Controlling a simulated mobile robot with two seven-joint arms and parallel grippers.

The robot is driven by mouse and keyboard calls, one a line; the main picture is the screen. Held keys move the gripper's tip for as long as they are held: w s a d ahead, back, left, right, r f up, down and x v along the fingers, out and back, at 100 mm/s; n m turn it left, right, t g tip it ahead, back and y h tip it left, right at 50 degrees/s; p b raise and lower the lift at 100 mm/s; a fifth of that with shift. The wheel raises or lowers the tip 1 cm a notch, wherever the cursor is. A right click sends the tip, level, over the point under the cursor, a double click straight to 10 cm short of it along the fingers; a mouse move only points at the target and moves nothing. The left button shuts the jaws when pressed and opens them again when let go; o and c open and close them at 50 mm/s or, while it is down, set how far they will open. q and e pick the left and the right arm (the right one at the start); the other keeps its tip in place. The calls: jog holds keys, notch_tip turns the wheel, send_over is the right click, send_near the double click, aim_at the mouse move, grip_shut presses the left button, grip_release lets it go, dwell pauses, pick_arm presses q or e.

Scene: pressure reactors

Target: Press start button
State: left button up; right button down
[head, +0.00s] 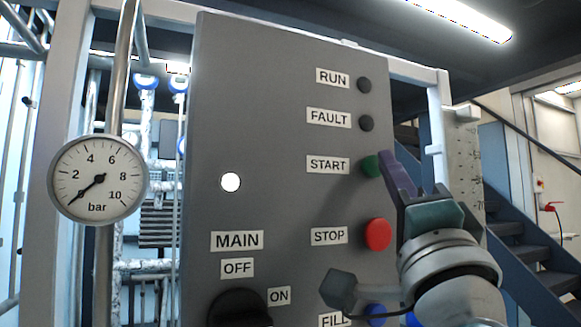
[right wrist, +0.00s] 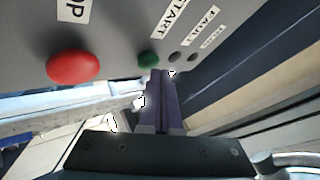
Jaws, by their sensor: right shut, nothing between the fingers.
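The green start button (head: 371,166) sits on a grey control panel (head: 285,110), beside the START label. My right gripper (head: 385,158) is shut and empty, with its purple fingertips at the right edge of the green button, overlapping it in the head view. In the right wrist view the green button (right wrist: 148,59) shows just beyond the tips of the shut gripper fingers (right wrist: 160,74). I cannot tell whether the tips touch the button. My left gripper is not in view.
A red stop button (head: 378,234) is below the start button, with a blue button (head: 376,314) under it. Dark RUN (head: 364,85) and FAULT (head: 365,123) lamps are above. A black main switch (head: 238,308) is lower left. A pressure gauge (head: 98,180) stands left of the panel.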

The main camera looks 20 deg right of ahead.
jog(key=shift+w, duration=0.45)
dwell(0.3)
jog(key=shift+s+y, duration=0.1)
jog(key=shift+y, duration=0.2)
jog(key=shift+s, duration=0.8)
jog(key=shift+p, duration=0.3)
jog(key=s+p, duration=0.1)
jog(key=s, duration=0.4)
jog(key=shift+d, duration=0.2)
